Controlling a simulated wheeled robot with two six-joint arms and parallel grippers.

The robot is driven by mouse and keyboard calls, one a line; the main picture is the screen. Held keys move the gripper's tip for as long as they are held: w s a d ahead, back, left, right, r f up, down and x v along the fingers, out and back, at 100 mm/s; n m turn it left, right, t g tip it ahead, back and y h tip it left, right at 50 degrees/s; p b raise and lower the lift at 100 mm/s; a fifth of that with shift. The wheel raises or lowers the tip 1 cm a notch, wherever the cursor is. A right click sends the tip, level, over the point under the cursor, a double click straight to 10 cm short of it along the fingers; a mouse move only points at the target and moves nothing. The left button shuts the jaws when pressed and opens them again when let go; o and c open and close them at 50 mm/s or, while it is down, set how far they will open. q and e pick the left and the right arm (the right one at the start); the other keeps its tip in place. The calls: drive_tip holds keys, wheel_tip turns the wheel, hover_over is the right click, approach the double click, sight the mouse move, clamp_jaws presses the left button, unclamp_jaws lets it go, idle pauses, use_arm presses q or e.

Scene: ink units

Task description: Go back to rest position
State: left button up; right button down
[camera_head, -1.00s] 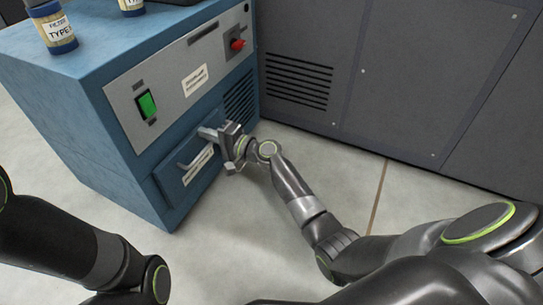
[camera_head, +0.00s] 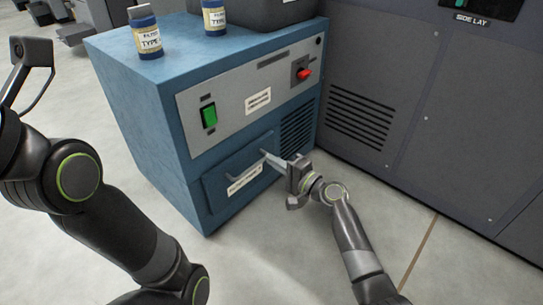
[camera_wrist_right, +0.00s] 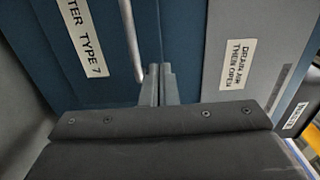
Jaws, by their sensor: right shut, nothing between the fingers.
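My right gripper (camera_head: 287,166) is shut and empty in the head view, in front of the drawer at the lower front of a blue cabinet. Its closed fingers (camera_wrist_right: 159,84) show in the right wrist view, close beside the drawer's bar handle (camera_wrist_right: 132,40); I cannot tell whether they touch it. The drawer (camera_head: 238,182) looks closed, with a label on its face. My left arm stands at the left of the head view; its fingers are not in view.
The blue cabinet (camera_head: 135,95) has a green switch (camera_head: 209,116) and a red knob (camera_head: 304,74). Two filter jars (camera_head: 147,36) and a dark box stand on top. A large grey machine (camera_head: 400,110) stands behind at right. Pale floor is clear in front.

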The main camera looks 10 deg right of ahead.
drive_tip(key=p+v, duration=0.2)
drive_tip(key=v, duration=0.5)
drive_tip(key=shift+s+d, duration=0.25)
drive_tip(key=shift+s, duration=0.1)
